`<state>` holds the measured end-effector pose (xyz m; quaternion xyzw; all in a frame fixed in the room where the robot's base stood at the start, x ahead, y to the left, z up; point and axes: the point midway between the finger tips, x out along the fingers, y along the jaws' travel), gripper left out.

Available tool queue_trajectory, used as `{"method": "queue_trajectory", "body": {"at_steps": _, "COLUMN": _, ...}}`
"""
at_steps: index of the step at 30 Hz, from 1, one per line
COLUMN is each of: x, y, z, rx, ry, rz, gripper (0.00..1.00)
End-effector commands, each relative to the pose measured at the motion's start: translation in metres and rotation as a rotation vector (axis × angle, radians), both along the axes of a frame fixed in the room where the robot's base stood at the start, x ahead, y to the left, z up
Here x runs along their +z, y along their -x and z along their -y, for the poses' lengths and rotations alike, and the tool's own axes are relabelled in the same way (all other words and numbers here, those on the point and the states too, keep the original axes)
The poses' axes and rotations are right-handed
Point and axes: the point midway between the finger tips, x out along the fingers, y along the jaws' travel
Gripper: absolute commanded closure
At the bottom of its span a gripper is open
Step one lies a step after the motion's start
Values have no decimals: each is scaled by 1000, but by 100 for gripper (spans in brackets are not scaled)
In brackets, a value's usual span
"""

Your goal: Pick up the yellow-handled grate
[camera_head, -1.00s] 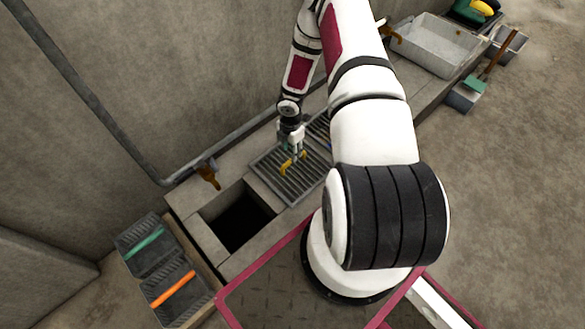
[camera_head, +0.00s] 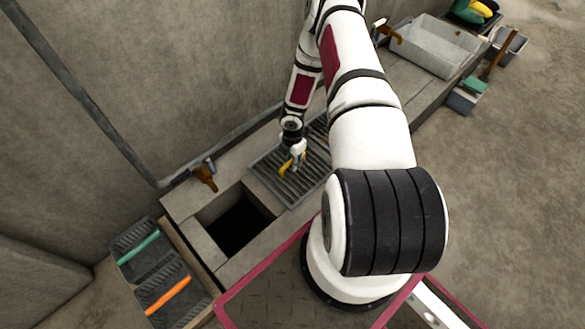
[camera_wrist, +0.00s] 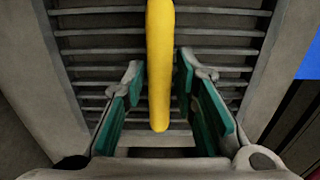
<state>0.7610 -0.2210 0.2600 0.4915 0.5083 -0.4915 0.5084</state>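The grate (camera_head: 275,180) is a grey slatted metal panel with a yellow handle (camera_head: 285,167), lying flat on the concrete counter to the right of a square opening. In the wrist view, the yellow handle (camera_wrist: 160,60) runs down the middle over the grate slats (camera_wrist: 215,40). My gripper (camera_head: 295,155) is down at the handle. In the wrist view, my gripper (camera_wrist: 160,72) is open, with one teal-padded finger on each side of the handle and a narrow gap on both sides. Part of the handle is hidden by my gripper in the head view.
A dark square opening (camera_head: 238,222) lies left of the grate. A brown tap (camera_head: 206,177) and a wall pipe (camera_head: 100,115) are behind. Dark trays with a green handle (camera_head: 138,247) and an orange handle (camera_head: 168,295) stand lower left. A grey basin (camera_head: 437,48) is at upper right.

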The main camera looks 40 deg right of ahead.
Motion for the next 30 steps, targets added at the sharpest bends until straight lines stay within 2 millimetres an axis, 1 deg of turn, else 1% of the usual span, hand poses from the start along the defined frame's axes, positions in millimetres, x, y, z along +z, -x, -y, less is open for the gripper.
{"method": "queue_trajectory", "body": {"at_steps": 1, "x": 0, "y": 0, "z": 0, "rx": 0, "ry": 0, "rz": 0, "gripper": 92}}
{"method": "queue_trajectory", "body": {"at_steps": 2, "x": 0, "y": 0, "z": 0, "rx": 0, "ry": 0, "rz": 0, "gripper": 99}}
{"method": "queue_trajectory", "body": {"at_steps": 3, "x": 0, "y": 0, "z": 0, "rx": 0, "ry": 0, "rz": 0, "gripper": 100}}
{"method": "queue_trajectory", "body": {"at_steps": 16, "x": 2, "y": -1, "z": 0, "rx": 0, "ry": 1, "rz": 1, "gripper": 100}}
{"method": "queue_trajectory", "body": {"at_steps": 20, "x": 11, "y": -1, "z": 1, "rx": -1, "ry": 2, "rz": 2, "gripper": 100}}
{"method": "queue_trajectory", "body": {"at_steps": 23, "x": 25, "y": -1, "z": 1, "rx": 0, "ry": 2, "rz": 2, "gripper": 100}}
{"method": "queue_trajectory", "body": {"at_steps": 26, "x": 43, "y": -1, "z": 1, "rx": 0, "ry": 2, "rz": 3, "gripper": 100}}
{"method": "queue_trajectory", "body": {"at_steps": 27, "x": 37, "y": 2, "z": -2, "rx": 8, "ry": 4, "rz": -1, "gripper": 100}}
{"method": "queue_trajectory", "body": {"at_steps": 30, "x": 34, "y": 10, "z": -6, "rx": 13, "ry": 6, "rz": -1, "gripper": 100}}
